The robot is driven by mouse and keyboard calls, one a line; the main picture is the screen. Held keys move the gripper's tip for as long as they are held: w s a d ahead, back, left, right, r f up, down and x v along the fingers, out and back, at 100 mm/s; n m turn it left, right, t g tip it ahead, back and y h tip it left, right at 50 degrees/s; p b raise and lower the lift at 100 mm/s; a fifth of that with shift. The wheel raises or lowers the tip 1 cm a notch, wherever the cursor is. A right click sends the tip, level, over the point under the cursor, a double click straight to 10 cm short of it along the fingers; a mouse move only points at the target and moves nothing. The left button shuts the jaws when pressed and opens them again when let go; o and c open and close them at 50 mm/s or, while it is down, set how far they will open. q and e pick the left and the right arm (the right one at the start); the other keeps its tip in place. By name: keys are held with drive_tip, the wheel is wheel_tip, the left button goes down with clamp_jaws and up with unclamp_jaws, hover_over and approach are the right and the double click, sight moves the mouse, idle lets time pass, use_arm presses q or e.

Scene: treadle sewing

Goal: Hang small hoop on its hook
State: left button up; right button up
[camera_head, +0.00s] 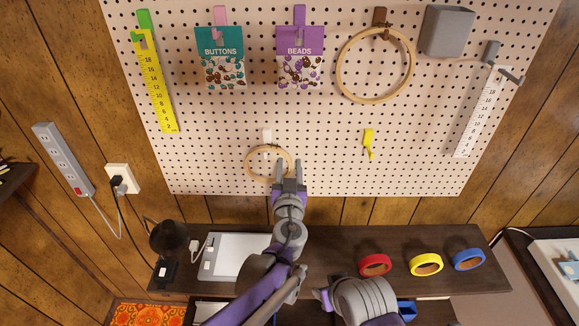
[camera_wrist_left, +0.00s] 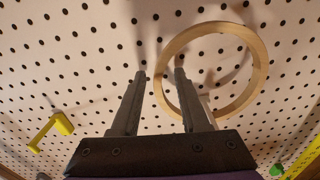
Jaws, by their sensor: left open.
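The small wooden hoop (camera_head: 247,163) is upright against the pegboard, low and left of centre in the head view. Its top edge meets the lower end of a white hook (camera_head: 267,135); I cannot tell how it seats there. My left gripper (camera_head: 289,162) is open in front of the hoop's right side. In the left wrist view the hoop (camera_wrist_left: 262,75) lies behind the open fingers (camera_wrist_left: 160,73), with one fingertip across its ring area. Neither finger visibly grips it.
A bare yellow hook (camera_head: 369,142) is to the right. Above hang a button packet (camera_head: 221,52), a bead packet (camera_head: 300,40), a larger hoop (camera_head: 340,75) and a grey bin (camera_head: 447,31). The shelf below carries red (camera_head: 374,265), yellow (camera_head: 426,265) and blue (camera_head: 468,259) tape rolls.

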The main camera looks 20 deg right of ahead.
use_arm(q)
drive_tip(key=v, duration=1)
drive_tip(key=shift+s, duration=0.35)
use_arm(e)
drive_tip(key=shift+s+f, duration=0.1)
drive_tip(key=shift+f, duration=0.1)
drive_tip(key=shift+s, duration=0.1)
